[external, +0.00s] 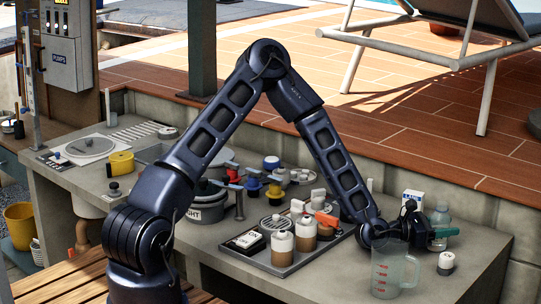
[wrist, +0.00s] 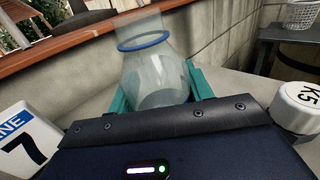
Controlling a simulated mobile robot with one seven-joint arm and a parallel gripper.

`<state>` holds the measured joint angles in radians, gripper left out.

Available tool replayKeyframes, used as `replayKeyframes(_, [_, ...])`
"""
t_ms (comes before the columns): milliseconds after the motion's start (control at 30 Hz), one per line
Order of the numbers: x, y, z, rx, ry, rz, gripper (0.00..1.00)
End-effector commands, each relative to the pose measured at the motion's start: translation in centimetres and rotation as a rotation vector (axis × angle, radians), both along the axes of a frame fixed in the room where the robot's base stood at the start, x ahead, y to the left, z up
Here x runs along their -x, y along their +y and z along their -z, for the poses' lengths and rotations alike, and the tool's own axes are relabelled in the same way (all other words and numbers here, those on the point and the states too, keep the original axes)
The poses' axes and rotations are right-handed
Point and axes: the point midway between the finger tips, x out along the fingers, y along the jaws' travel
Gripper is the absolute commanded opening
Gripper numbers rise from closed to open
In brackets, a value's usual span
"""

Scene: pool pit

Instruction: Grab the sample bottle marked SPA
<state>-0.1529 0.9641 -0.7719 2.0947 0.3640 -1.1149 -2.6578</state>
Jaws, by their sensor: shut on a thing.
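A clear bottle (external: 441,215) stands near the right end of the grey counter, just behind my gripper (external: 443,232). In the wrist view the see-through bottle (wrist: 155,75), with a blue ring near its neck, sits between the teal fingers of my gripper (wrist: 160,92). The fingers are shut on its body. No SPA marking is readable on the side that shows, and the bottle's lower part is hidden behind my gripper. I cannot tell whether its base touches the counter.
A white-capped jar (external: 446,263) stands right of my gripper; a lid marked K5 (wrist: 297,105) shows in the wrist view. A clear measuring jug (external: 394,272) stands in front. A blue-and-white box (external: 412,198) is behind. A tray (external: 283,268) of bottles lies left.

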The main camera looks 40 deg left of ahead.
Motion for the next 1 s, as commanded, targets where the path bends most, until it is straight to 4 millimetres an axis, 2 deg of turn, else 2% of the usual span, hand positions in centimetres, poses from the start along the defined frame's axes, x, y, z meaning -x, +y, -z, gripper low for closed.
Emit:
replayKeyframes(333, [0.0,0.0,-0.3,0.001,-0.001,0.000,0.24])
replayKeyframes(567, [-0.1,0.1,-1.3,0.001,-0.001,-0.002,0.24])
replayKeyframes(1000, [0.0,0.0,-5.6,0.001,-0.002,-0.001,0.24])
